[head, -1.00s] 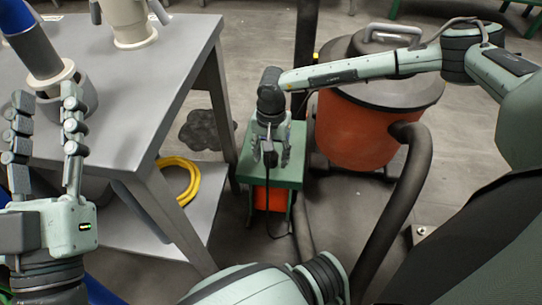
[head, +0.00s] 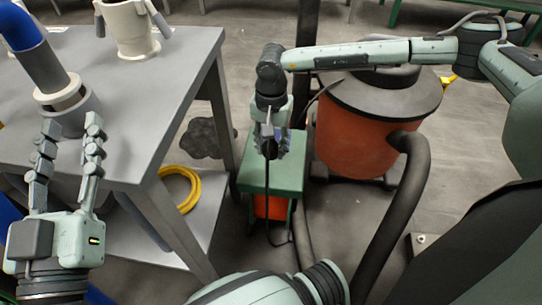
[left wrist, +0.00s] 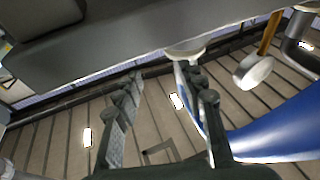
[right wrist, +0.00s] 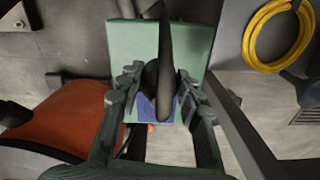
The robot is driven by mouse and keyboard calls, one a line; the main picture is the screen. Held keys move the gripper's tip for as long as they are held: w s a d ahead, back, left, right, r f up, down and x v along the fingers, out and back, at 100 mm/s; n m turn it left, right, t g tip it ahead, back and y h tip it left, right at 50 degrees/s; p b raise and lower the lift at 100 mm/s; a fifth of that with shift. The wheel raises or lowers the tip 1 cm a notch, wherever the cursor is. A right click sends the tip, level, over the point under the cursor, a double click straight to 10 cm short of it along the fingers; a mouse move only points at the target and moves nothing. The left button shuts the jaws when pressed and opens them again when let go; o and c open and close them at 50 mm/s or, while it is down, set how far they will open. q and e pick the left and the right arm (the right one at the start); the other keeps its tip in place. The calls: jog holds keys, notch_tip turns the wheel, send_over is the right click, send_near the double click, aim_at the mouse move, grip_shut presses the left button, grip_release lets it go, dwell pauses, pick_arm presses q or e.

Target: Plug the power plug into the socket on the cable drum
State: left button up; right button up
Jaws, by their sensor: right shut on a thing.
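My right gripper (head: 270,146) is shut on the black power plug (right wrist: 163,92), whose dark cable shows in the right wrist view and hangs down in the head view. It holds the plug over the far part of a small green stool (head: 272,180). A blue-violet patch (right wrist: 173,108) shows just behind the plug; I cannot tell whether it is the socket or whether the plug touches it. An orange thing (head: 269,207), possibly the cable drum, is partly hidden under the stool. My left gripper (head: 70,124) is open and empty over the grey table.
The grey table (head: 150,110) fills the left, with a white fitting (head: 133,30) and a blue-handled tool (head: 22,28) on it. A yellow coil (head: 184,190) lies on its lower shelf. An orange vacuum (head: 352,135) with a thick black hose (head: 395,225) stands right of the stool.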

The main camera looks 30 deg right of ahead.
pick_arm(q)
jog(key=shift+w+a+f+g+y, duration=0.1)
jog(key=shift+w+f+g+y, duration=0.1)
jog(key=shift+f, duration=0.15)
jog(key=shift+w+a+f+g+y, duration=0.1)
jog(key=shift+f+g, duration=0.1)
jog(key=shift+f, duration=0.1)
pick_arm(e)
jog(key=shift+r, duration=1.1)
